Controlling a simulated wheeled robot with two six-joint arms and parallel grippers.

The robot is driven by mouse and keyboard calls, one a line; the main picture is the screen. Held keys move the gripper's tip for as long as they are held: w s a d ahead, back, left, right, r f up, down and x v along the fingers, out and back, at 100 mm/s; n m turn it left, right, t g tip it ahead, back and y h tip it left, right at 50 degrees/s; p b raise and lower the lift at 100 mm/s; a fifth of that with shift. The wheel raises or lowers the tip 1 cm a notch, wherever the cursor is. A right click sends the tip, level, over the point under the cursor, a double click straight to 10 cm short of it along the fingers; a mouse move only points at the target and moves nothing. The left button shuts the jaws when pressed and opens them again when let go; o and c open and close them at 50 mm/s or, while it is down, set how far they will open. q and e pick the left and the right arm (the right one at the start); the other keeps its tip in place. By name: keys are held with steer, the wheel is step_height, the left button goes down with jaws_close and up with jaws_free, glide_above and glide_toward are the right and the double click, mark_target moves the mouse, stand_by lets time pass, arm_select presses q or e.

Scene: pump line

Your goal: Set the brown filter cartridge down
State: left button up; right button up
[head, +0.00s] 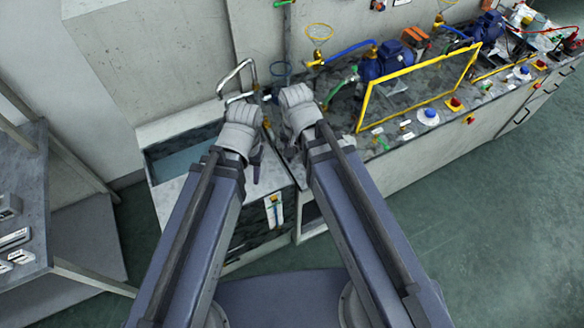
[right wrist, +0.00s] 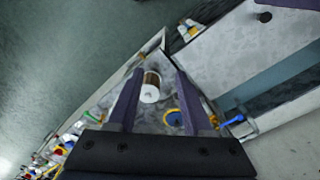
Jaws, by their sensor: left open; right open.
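The brown filter cartridge (right wrist: 151,80), brown with a white end, is on the grey speckled counter (right wrist: 152,66) in the right wrist view. It lies between the two spread fingers of my right gripper (right wrist: 155,72), with a visible gap to each finger. I cannot tell how high the fingers are above it. In the head view my right gripper (head: 291,150) is over the counter near the sink's right side, mostly hidden by its wrist. The cartridge cannot be made out there. My left gripper (head: 258,172) is open and appears empty, pointing down near the sink's edge.
A sink basin (head: 185,155) lies left of my grippers. A yellow frame (head: 415,92), blue pumps (head: 385,62) and hoses occupy the counter to the right. A shelf (head: 25,225) stands at left.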

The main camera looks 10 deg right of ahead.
steer(key=shift+s+a+n+h, duration=0.1)
steer(key=shift+s+a+n, duration=0.45)
steer(key=shift+n, duration=0.95)
steer(key=shift+s+a+n+h, duration=0.1)
steer(key=shift+s+a+n, duration=0.2)
steer(key=shift+s+n, duration=0.85)
steer(key=shift+s+a+n+h, duration=0.1)
steer(key=shift+s+a+n, duration=0.3)
steer(key=shift+n, duration=1.45)
